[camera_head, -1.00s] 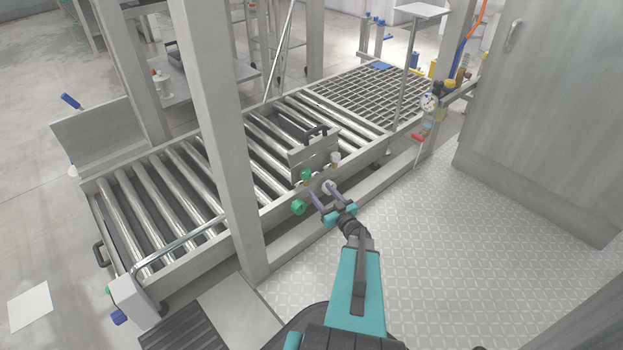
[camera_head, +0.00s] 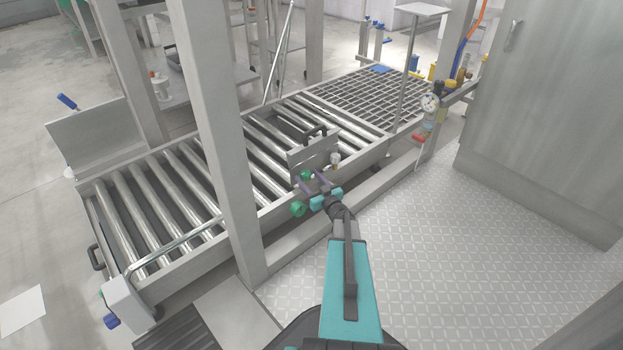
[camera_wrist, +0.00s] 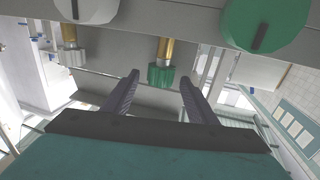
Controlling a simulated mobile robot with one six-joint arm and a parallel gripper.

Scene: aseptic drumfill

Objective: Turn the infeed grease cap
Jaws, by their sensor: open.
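A small green ribbed cap on a brass stem (camera_wrist: 161,75) shows between my open fingertips in the wrist view; it also shows in the head view (camera_head: 306,174). A pale ribbed cap on a brass stem (camera_wrist: 73,57) is to its left in the wrist view and to the right in the head view (camera_head: 335,158). No label shows which is the infeed cap. My gripper (camera_wrist: 160,80) is open and empty, its fingers on either side of the green cap with visible gaps. In the head view my gripper (camera_head: 311,181) is at the conveyor's side rail.
A larger green knob (camera_wrist: 262,25) and a white knob (camera_wrist: 88,8) sit close by on the rail. A grey plate with a black handle (camera_head: 314,150) stands behind the caps. A thick post (camera_head: 217,130) rises to the left. The patterned floor at right is clear.

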